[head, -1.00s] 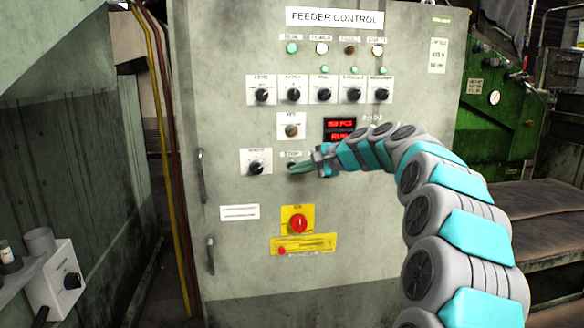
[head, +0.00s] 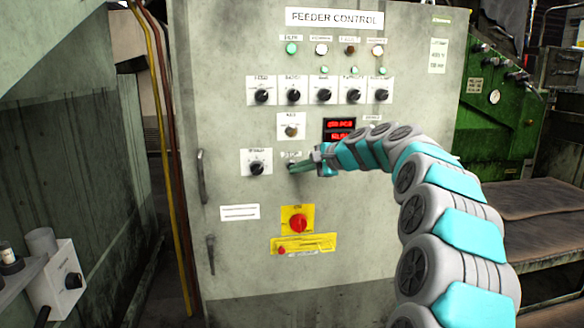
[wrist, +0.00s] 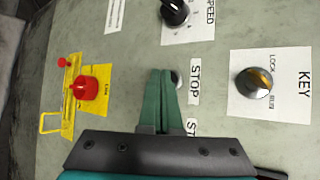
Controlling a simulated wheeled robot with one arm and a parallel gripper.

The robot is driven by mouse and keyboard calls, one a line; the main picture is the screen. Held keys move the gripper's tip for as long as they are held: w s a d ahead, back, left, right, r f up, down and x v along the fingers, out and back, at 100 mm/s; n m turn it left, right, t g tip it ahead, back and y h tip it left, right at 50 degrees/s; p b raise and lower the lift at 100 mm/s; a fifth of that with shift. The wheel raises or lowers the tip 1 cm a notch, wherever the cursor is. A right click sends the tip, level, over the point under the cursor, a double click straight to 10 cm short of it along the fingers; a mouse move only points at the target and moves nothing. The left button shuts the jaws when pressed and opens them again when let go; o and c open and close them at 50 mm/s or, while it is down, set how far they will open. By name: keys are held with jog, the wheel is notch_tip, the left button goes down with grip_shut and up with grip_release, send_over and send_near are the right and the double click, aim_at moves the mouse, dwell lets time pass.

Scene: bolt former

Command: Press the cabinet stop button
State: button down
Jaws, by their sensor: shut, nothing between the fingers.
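The grey feeder control cabinet (head: 350,215) faces me. Its small dark stop button (wrist: 177,78) shows in the wrist view beside the white STOP label (wrist: 195,82). My gripper (wrist: 162,72) is shut, its green fingers together and empty. In the wrist view its tips lie just left of the button and partly cover it. In the head view my gripper (head: 292,167) points left at the cabinet face just below the label, and its tips mostly hide the button. I cannot tell whether they touch it.
A red rotary switch (head: 298,223) on a yellow plate sits below. The speed knob (head: 256,168) is to the left and the key switch (head: 291,131) above. A lit red display (head: 339,130) is above my wrist. Pipes (head: 165,150) run along the cabinet's left side.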

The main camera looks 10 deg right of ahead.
jog(key=shift+w, duration=0.4)
dwell(0.4)
jog(key=shift+s, duration=0.85)
jog(key=s+b, duration=0.1)
jog(key=s, duration=0.4)
dwell(0.5)
dwell(0.4)
